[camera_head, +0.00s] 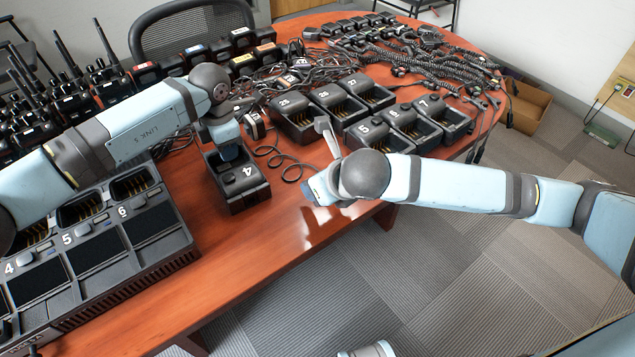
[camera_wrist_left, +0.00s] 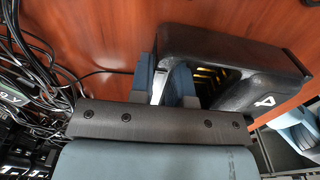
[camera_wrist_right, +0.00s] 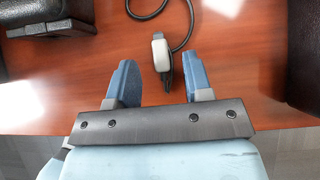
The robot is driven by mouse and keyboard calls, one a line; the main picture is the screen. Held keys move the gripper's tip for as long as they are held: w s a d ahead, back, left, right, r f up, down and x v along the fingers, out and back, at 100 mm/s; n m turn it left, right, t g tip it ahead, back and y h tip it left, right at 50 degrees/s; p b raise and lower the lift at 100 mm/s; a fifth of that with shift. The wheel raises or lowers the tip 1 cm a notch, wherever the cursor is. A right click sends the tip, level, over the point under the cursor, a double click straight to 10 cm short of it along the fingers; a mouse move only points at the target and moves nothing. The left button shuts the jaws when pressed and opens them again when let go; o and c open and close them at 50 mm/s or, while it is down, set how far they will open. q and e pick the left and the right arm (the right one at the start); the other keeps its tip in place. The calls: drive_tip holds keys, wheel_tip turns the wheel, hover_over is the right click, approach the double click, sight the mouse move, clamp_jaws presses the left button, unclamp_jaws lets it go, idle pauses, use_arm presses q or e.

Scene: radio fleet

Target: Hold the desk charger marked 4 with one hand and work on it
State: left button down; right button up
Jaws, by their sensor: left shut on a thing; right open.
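The black desk charger marked 4 (camera_head: 247,188) stands on the wooden table near its front edge. It fills the upper right of the left wrist view (camera_wrist_left: 235,45). My left gripper (camera_wrist_left: 163,75) is shut on the charger's wall, one finger outside and one inside the charging pocket. In the head view my left gripper (camera_head: 228,148) is partly hidden by its own wrist. My right gripper (camera_wrist_right: 162,82) is open and empty, low over the table right of the charger. A pale plug (camera_wrist_right: 161,54) on a dark cable lies ahead of and between its fingers.
Chargers marked 25 (camera_head: 297,117) and 5 (camera_head: 375,142) stand with others behind my right gripper. A multi-bay charger (camera_head: 95,240) is at the left, radios (camera_head: 70,95) behind. Coiled-cord microphones (camera_head: 420,60) lie at the back. The front middle table is bare.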

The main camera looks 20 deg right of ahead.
drive_tip(key=v, duration=1)
drive_tip(key=shift+s+r, duration=0.2)
drive_tip(key=shift+d, duration=0.1)
use_arm(q)
drive_tip(key=c, duration=1)
unclamp_jaws()
